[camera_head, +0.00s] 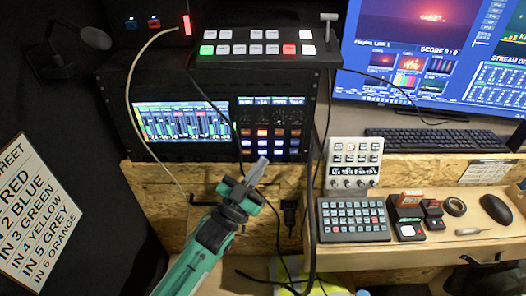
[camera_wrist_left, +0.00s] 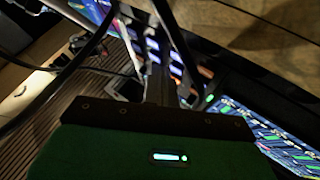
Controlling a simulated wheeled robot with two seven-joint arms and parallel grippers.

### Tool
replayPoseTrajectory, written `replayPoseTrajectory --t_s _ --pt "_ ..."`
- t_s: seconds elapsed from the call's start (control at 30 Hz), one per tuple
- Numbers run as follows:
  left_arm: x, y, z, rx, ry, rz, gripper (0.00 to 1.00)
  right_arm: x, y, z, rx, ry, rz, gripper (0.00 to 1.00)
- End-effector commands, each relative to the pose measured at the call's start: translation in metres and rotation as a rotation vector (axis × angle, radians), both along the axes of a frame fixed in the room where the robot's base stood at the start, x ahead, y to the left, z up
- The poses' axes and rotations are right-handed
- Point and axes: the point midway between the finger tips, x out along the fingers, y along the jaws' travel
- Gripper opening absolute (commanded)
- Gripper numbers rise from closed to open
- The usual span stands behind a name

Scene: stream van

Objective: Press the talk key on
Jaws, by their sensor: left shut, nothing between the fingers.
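A black key panel (camera_head: 271,126) with rows of lit orange, blue and white keys sits in the rack, right of a screen with level meters (camera_head: 182,122). I cannot read which key is the talk key. My left gripper (camera_head: 260,165) is shut and empty. Its tips are just below the bottom row of the panel in the head view; I cannot tell whether they touch it. In the left wrist view my left gripper (camera_wrist_left: 155,75) points at the lit keys (camera_wrist_left: 176,70), covering part of the panel. My right gripper is not in view.
A switcher (camera_head: 258,48) with white, green and red buttons sits on the rack. Cables (camera_head: 128,92) hang around the rack front. To the right, a desk holds a button pad (camera_head: 352,219), a small mixer (camera_head: 354,164), a keyboard (camera_head: 430,139) and a mouse (camera_head: 496,209).

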Motion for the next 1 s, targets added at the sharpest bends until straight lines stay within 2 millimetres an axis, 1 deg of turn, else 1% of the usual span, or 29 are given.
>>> replayPoseTrajectory --t_s 0.1,0.4,0.5,0.63,1.0 --pt "-0.013 0.000 0.001 0.000 0.003 -0.001 0.00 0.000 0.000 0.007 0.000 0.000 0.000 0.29" --pt "-0.043 0.000 0.002 -0.001 0.001 0.000 0.00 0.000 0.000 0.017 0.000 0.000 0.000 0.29" --pt "-0.050 0.000 0.001 0.001 0.001 0.000 0.00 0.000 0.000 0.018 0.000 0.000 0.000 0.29" --pt "-0.054 0.000 0.001 0.000 0.000 0.000 0.00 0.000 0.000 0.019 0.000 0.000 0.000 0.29" --pt "-0.054 0.000 0.001 0.000 0.000 0.000 0.00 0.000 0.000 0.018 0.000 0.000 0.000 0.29"
